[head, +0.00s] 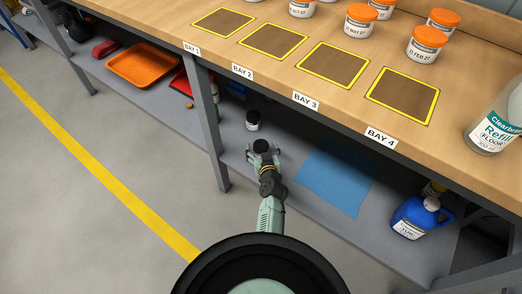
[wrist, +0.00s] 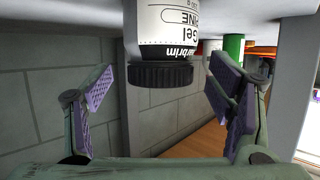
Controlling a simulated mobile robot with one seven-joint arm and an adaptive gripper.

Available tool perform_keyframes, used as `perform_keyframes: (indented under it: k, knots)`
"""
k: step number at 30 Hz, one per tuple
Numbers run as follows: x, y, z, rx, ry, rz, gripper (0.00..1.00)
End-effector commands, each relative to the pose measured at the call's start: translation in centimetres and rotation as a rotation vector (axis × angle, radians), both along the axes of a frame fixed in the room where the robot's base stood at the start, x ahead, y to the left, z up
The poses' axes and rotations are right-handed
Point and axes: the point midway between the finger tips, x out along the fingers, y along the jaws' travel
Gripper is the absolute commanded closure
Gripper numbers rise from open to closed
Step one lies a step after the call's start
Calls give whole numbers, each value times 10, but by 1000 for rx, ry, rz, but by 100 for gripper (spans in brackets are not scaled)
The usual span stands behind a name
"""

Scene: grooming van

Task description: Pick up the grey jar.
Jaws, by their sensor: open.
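A jar with a dark ribbed lid and a white "Gel" label is close in front of my gripper in the wrist view (wrist: 163,75), where it appears upside down. My gripper is open, with one finger on each side of the jar in the wrist view (wrist: 160,105) and visible gaps to the lid. The jar's body is mostly hidden in the head view. I cannot tell the jars' body colour clearly.
The bench top (head: 300,45) overhangs the lower shelf (head: 290,205). A bench leg (head: 212,130) stands left of my gripper. A blue sheet (head: 335,178) and blue jug (head: 420,215) are to the right; an orange tray (head: 143,65) is far left.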

Motion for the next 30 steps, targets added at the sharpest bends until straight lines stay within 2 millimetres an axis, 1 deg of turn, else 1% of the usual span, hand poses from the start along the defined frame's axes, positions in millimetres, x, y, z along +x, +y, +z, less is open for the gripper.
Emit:
perform_keyframes:
  k: [1, 4, 12, 30]
  knots:
    - [8, 1, -3, 0, -1, 1, 25]
    - [17, 3, -6, 0, -1, 0, 25]
    - [19, 4, -7, 0, 0, 0, 25]
    - [18, 3, -7, 0, 0, 0, 65]
